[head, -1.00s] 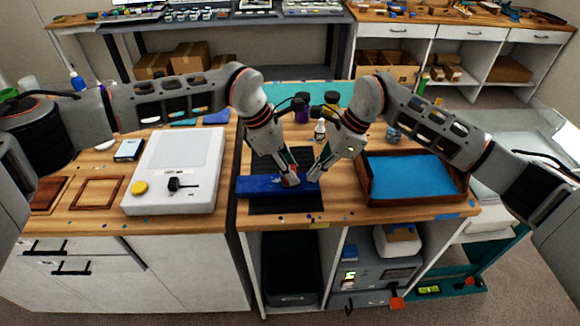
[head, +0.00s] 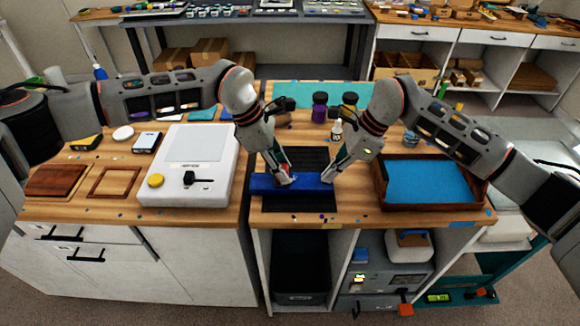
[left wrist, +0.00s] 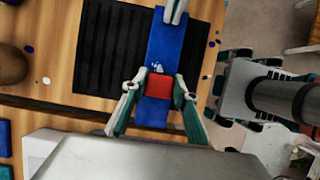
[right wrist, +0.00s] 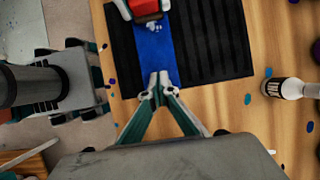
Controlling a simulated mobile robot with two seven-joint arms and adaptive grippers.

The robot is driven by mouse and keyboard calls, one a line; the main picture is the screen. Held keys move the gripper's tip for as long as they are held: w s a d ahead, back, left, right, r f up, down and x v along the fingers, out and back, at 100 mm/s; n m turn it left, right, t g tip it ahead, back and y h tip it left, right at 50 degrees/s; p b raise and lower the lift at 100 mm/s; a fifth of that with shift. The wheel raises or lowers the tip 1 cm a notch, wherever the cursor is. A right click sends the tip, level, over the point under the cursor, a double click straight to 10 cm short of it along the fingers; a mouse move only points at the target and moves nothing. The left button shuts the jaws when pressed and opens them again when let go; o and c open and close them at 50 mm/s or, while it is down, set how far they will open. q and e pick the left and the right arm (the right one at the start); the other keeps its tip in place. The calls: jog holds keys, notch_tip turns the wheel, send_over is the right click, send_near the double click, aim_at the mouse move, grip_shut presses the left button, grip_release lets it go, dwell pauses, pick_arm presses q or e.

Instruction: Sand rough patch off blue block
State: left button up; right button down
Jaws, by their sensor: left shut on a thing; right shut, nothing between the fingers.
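The blue block (head: 262,184) lies lengthwise on a black ribbed mat (head: 296,203). My left gripper (head: 284,178) is shut on a small red block (left wrist: 160,88), which is at the blue block's top, left of its middle in the head view. A pale rough patch (left wrist: 157,67) shows on the blue block (left wrist: 153,113) beside the red block, on the side toward my right gripper. It also shows in the right wrist view (right wrist: 153,27). My right gripper (head: 327,177) is shut and empty, its tips at the block's right end. Whether they touch it I cannot tell.
A wooden tray with a blue bed (head: 428,183) stands right of the mat. A white device (head: 190,165) stands to the left. A small white bottle (head: 336,131) and dark jars (head: 319,107) stand behind the mat. Small coloured specks are scattered on the wood.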

pick_arm(q)
jog(key=shift+a, duration=0.45)
pick_arm(e)
jog(key=shift+s+f, duration=0.1)
jog(key=shift+f, duration=0.1)
pick_arm(q)
jog(key=shift+d+r, duration=0.1)
jog(key=shift+d, duration=3.2)
jog(key=shift+a+f, duration=0.1)
jog(key=shift+f, duration=0.1)
jog(key=shift+a+f, duration=0.15)
jog(key=shift+a, duration=0.85)
jog(key=shift+a+f, duration=0.15)
jog(key=shift+a, duration=0.8)
pick_arm(e)
jog(key=shift+d, duration=0.15)
pick_arm(q)
jog(key=shift+s+a, duration=0.1)
jog(key=shift+a, duration=1.35)
jog(key=shift+d+r, duration=0.3)
jog(key=shift+d, duration=0.55)
pick_arm(e)
jog(key=shift+a+r, duration=0.1)
jog(key=shift+a, duration=0.1)
pick_arm(q)
jog(key=shift+d+r, duration=0.15)
jog(key=shift+d, duration=2.55)
pick_arm(e)
jog(key=shift+d, duration=0.15)
